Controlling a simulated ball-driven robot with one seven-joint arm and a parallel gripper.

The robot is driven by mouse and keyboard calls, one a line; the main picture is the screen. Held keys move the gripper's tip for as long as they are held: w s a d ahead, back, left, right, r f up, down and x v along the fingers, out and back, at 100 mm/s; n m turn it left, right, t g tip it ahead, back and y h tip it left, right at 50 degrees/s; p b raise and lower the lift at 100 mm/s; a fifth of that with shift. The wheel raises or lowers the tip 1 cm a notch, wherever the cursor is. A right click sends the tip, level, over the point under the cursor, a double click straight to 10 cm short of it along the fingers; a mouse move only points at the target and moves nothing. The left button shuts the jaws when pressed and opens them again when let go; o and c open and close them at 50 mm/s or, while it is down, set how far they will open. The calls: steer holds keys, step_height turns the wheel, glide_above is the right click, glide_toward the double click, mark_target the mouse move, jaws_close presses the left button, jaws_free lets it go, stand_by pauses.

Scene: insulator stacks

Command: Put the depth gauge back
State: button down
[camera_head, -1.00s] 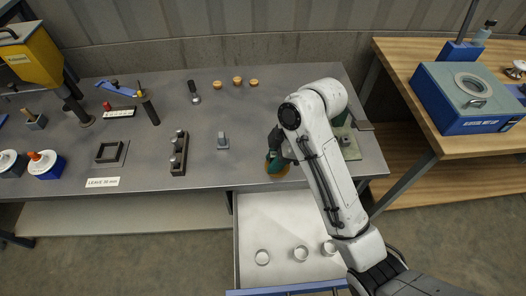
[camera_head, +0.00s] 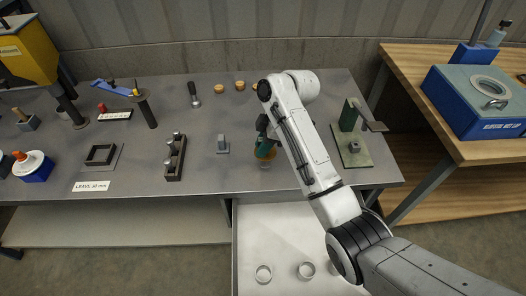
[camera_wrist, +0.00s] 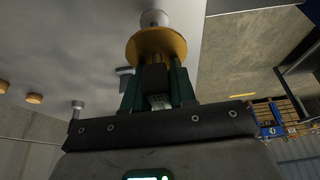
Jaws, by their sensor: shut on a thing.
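My gripper (camera_head: 264,143) points down over the front of the grey bench, right of the middle. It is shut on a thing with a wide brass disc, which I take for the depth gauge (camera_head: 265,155). A pale round end shows below the disc. In the wrist view the green fingers of my gripper (camera_wrist: 158,95) close just behind the brass disc of the gauge (camera_wrist: 156,45), and the pale end sticks out beyond it. The part between the fingers is mostly hidden. I cannot tell whether the pale end touches the bench.
A small grey block (camera_head: 222,144) stands left of my gripper, then a dark rack (camera_head: 175,158) with several pegs. A green press-like stand (camera_head: 351,145) is to the right. An open drawer (camera_head: 290,235) with pale rings lies in front. Several brass caps (camera_head: 219,88) sit behind.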

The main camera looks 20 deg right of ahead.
mark_target(263, 162)
steer(key=shift+f+p, duration=0.3)
steer(key=shift+f, duration=1.2)
steer(key=shift+f, duration=0.15)
steer(key=c, duration=0.9)
jaws_free()
steer(key=p+v, duration=0.1)
steer(key=v, duration=1.1)
